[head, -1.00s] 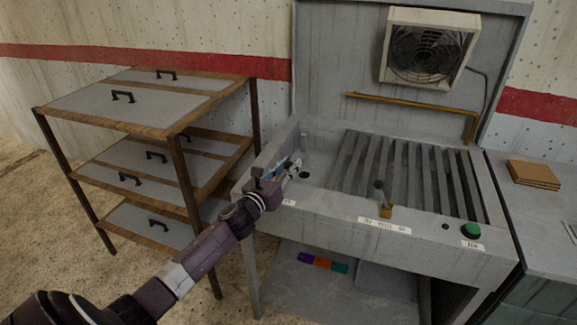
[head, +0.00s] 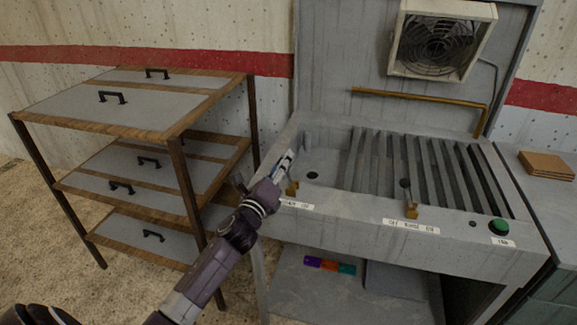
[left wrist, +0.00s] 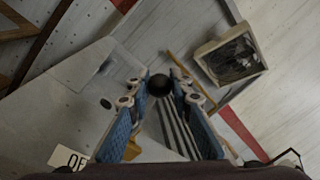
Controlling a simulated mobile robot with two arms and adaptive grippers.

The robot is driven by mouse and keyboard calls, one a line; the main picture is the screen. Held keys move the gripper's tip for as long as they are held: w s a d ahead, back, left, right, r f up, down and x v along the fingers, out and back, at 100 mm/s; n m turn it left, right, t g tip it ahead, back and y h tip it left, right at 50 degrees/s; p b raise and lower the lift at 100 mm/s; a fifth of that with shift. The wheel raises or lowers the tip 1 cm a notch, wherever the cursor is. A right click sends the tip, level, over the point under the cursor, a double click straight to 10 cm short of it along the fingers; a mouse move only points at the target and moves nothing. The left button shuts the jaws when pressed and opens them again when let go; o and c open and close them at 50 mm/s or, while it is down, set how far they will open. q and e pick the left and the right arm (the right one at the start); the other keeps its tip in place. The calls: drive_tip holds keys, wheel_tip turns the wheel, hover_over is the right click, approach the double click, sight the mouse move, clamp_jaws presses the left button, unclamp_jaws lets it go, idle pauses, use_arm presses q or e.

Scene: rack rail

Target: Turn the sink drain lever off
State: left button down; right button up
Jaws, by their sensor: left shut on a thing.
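The sink drain lever has a brass-coloured base (head: 292,188) at the front left of the grey sink unit, behind a white label (head: 297,205). Its black ball knob (left wrist: 159,85) shows in the left wrist view between the blue finger pads. My left gripper (head: 285,160) is shut on the lever at its knob, just left of the base in the head view. The fingers hide the knob in the head view. A drain hole (head: 312,175) lies right of the gripper in the basin. My right gripper is not in view.
A second knobbed lever (head: 411,210) and a green button (head: 499,227) sit further right on the front edge. Slanted grey slats (head: 420,172) fill the basin's right part. A drawer rack (head: 176,150) stands close to the left. A fan (head: 440,40) hangs behind.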

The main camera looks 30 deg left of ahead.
use_arm(q)
drive_tip(key=shift+s+a+f+n, duration=0.1)
drive_tip(key=shift+a+f+n, duration=0.1)
drive_tip(key=shift+f+n, duration=0.1)
drive_tip(key=shift+a+n, duration=0.15)
drive_tip(key=shift+n, duration=0.15)
drive_tip(key=shift+a+n+b, duration=0.25)
drive_tip(key=shift+n+b, duration=0.15)
drive_tip(key=c, duration=1.7)
unclamp_jaws()
drive_tip(key=shift+s, duration=0.1)
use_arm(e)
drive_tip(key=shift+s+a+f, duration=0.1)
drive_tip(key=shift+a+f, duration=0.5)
use_arm(q)
drive_tip(key=shift+s, duration=0.1)
drive_tip(key=s, duration=0.4)
drive_tip(key=s+d+f, duration=0.1)
drive_tip(key=s, duration=0.6)
drive_tip(key=shift+s+d+f, duration=0.2)
drive_tip(key=shift+s+f, duration=0.1)
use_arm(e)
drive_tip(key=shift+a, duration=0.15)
